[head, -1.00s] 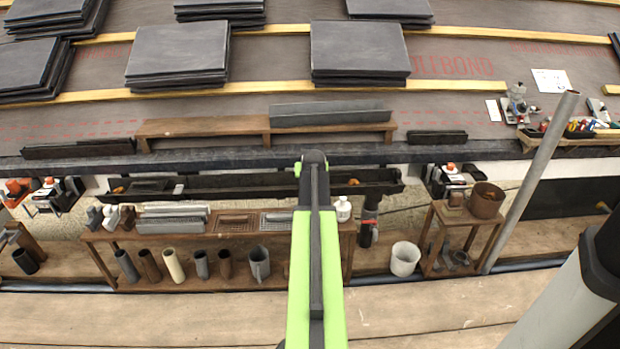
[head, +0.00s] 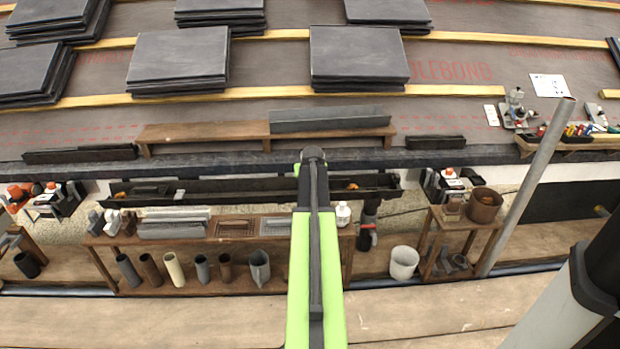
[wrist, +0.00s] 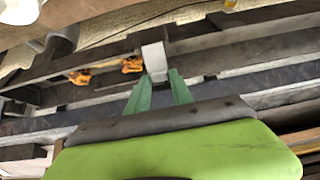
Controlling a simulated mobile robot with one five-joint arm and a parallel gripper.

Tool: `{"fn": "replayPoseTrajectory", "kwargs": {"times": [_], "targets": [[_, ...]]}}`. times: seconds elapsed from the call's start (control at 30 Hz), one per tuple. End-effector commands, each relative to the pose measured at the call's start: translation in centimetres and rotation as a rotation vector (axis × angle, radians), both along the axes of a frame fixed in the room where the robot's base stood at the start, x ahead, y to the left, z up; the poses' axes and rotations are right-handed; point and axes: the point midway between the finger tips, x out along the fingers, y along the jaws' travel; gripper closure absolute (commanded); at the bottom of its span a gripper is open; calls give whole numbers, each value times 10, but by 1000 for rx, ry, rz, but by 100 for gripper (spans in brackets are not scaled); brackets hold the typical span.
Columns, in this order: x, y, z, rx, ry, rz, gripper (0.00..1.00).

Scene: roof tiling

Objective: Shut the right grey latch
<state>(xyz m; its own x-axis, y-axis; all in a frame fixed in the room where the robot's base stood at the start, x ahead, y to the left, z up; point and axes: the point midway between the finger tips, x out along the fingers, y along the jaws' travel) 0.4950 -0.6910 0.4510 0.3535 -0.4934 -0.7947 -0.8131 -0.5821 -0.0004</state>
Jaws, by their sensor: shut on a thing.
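In the wrist view a light grey latch (wrist: 155,58) stands upright against the dark gutter (wrist: 220,52). My gripper (wrist: 160,82) has its green fingers on either side of the latch's lower end, shut on it. In the head view my arm reaches forward to the gutter (head: 230,190), and hides the gripper and this latch. Orange pieces (wrist: 132,65) lie in the gutter beside the latch in the wrist view. The latch's exact angle is hard to tell.
A wooden bench (head: 190,238) with pipe pieces stands below the gutter, left of my arm. A white bucket (head: 404,262) and a small stand (head: 436,240) are to the right. A grey downpipe (head: 530,185) slants up at the right. Slate stacks (head: 360,55) lie on the roof.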

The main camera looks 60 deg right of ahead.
Motion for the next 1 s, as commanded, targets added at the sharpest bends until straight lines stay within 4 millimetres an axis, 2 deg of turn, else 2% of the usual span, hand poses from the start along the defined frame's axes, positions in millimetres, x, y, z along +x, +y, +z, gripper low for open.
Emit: {"fn": "replayPoseTrajectory", "kwargs": {"times": [0.07, 0.4, 0.7, 1.0], "targets": [[5, -7, 4, 49, 35, 1, 100], [15, -19, -10, 302, 215, 1, 100], [19, -23, -23, 495, 354, 2, 100], [20, -24, -30, 610, 435, 2, 100]]}}
